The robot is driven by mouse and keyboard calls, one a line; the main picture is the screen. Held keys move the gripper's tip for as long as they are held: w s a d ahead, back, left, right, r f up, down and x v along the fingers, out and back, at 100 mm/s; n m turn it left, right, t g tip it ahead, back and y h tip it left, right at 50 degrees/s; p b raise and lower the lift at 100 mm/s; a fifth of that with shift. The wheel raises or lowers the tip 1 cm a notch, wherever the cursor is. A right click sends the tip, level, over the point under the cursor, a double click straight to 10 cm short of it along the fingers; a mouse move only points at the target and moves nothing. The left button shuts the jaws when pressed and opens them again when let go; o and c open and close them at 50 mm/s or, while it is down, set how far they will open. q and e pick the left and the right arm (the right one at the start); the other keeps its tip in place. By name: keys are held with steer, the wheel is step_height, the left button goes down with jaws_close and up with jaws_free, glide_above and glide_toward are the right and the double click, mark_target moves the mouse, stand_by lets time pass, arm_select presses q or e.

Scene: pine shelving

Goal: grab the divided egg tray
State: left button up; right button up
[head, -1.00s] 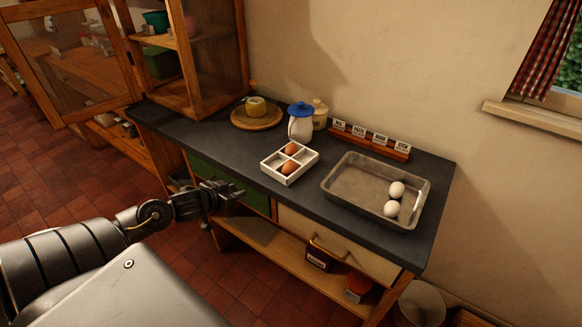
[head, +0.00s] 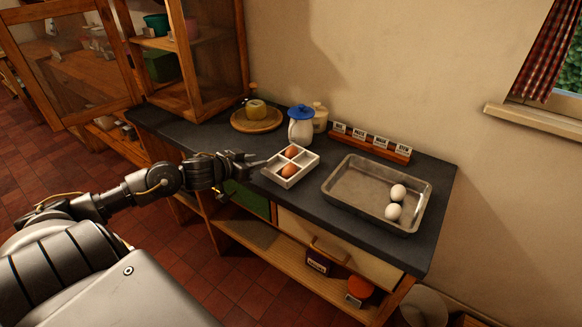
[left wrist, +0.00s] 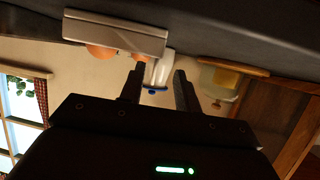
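The divided egg tray (head: 278,178) is a small white box with compartments on the dark countertop. Two brown eggs (head: 289,170) sit in it, in different compartments. In the left wrist view the tray (left wrist: 115,32) appears upside down at upper left, beyond the fingers. My left gripper (head: 252,163) is at the tray's left side, close to its left corner. In the left wrist view its two fingers (left wrist: 160,88) are apart with nothing between them. Whether a finger touches the tray cannot be told. My right gripper is not in view.
A metal pan (head: 340,197) with two white eggs stands right of the tray. A white jug with a blue lid (head: 301,130) stands behind it. A round wooden board (head: 270,123) is at back left. An open glazed cabinet (head: 215,60) rises at left.

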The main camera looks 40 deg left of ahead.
mark_target(272, 158)
arm_select(q)
steer(key=shift+w+d+f, duration=0.1)
steer(key=shift+w+f, duration=0.15)
steer(key=shift+w, duration=0.35)
steer(key=shift+w, duration=0.1)
steer(key=x, duration=0.4)
steer(key=shift+d+r, duration=0.15)
steer(key=shift+r, duration=0.05)
steer(key=shift+w+f, duration=0.3)
steer(key=shift+w, duration=0.2)
steer(key=shift+c, duration=0.3)
jaws_close()
steer(key=shift+r, duration=0.15)
